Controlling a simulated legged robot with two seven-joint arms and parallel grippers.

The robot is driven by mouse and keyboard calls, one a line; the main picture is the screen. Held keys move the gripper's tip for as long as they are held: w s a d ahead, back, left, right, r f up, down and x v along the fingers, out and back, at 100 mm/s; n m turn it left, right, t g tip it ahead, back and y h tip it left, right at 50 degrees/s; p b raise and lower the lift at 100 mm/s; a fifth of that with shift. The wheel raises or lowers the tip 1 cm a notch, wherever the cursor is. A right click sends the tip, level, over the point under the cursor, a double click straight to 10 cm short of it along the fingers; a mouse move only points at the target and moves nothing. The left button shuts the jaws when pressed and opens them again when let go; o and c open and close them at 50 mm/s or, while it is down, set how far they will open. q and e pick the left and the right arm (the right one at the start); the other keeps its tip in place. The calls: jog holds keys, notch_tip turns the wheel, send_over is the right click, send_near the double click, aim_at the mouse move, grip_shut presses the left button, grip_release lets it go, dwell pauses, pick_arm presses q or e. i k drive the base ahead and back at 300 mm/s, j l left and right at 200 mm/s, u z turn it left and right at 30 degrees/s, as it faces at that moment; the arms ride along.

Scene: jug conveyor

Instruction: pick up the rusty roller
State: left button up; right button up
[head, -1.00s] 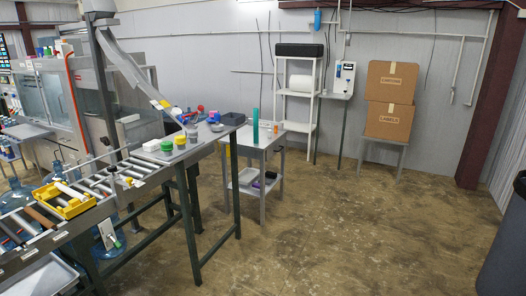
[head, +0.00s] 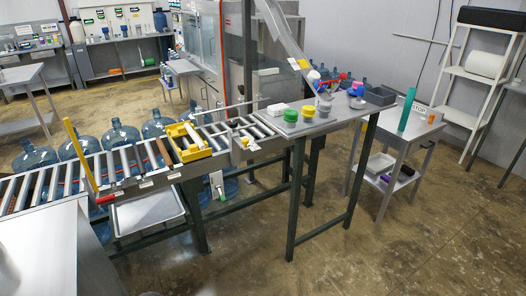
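The rusty roller (head: 164,153) is a brown bar among the grey rollers of the conveyor (head: 128,166) in the head view, left of the middle. It lies just left of a yellow tray-like frame (head: 196,152), very close to it. I cannot tell at this size whether the two touch. Neither of my grippers shows in the view.
A yellow post (head: 80,153) with a red end rises at the conveyor's near left. A grey tray (head: 147,211) sits below the rollers. Blue water jugs (head: 122,138) stand behind. A grey surface (head: 45,250) fills the lower left. Floor at the lower right is open.

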aim_at(164, 153)
jog(key=i+l+u, duration=0.15)
jog(key=i+u, duration=0.2)
jog(key=i+l+u, duration=0.2)
jog(key=u, duration=0.2)
jog(key=i+l+u, duration=0.35)
jog(key=i+u, duration=0.15)
jog(key=i, duration=0.4)
jog(key=i+l+u, duration=0.1)
jog(key=i, duration=0.45)
jog(key=i+l+u, duration=0.15)
jog(key=i, duration=0.4)
jog(key=i+l+u, duration=0.15)
jog(key=i, duration=0.4)
jog(key=l, duration=0.1)
